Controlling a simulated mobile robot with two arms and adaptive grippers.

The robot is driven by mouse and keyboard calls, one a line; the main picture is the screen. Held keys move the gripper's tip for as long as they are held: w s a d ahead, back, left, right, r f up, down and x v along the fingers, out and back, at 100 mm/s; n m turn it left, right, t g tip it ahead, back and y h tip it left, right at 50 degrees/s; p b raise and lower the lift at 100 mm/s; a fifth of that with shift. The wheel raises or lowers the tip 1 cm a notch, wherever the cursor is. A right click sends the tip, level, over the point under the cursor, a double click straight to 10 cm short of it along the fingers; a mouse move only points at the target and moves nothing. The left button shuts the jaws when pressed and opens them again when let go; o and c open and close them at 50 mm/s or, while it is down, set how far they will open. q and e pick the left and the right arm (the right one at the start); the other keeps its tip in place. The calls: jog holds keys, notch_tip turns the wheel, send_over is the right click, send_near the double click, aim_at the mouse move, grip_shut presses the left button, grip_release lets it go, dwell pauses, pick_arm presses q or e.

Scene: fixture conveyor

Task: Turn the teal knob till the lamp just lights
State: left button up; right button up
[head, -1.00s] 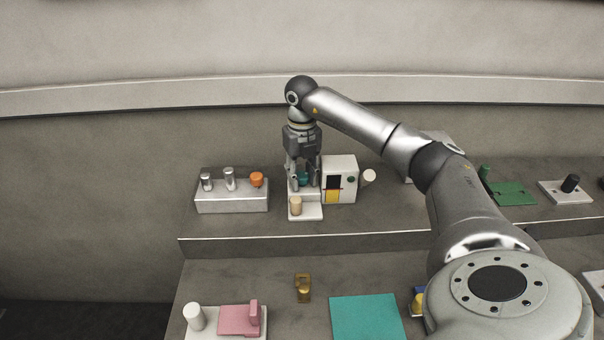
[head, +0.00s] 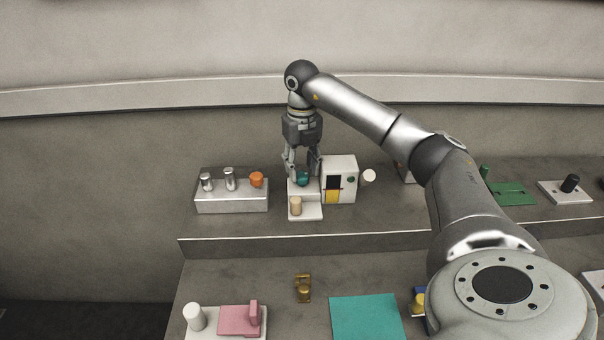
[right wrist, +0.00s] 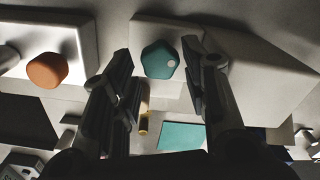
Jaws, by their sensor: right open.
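The teal knob (head: 303,180) stands on a white stepped base (head: 305,214) on the back shelf. In the right wrist view the knob (right wrist: 158,62) is faceted, with a pale dot near its right edge. My right gripper (head: 302,171) points down just above the knob, open. In the right wrist view its fingertips (right wrist: 157,57) lie to either side of the knob, with gaps between. A tan cylinder (head: 296,206) stands on the front of the base. I cannot tell which part is the lamp or whether it is lit. My left gripper is not in view.
A white box (head: 340,166) with a black window and yellow patch stands close right of the knob. A grey block (head: 232,200) with an orange knob (head: 257,180) stands to the left. A teal mat (head: 367,318) and a pink part (head: 240,320) lie on the lower shelf.

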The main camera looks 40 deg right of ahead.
aim_at(302, 175)
notch_tip(302, 175, up, 9)
jog(key=shift+f, duration=0.2)
dwell(0.6)
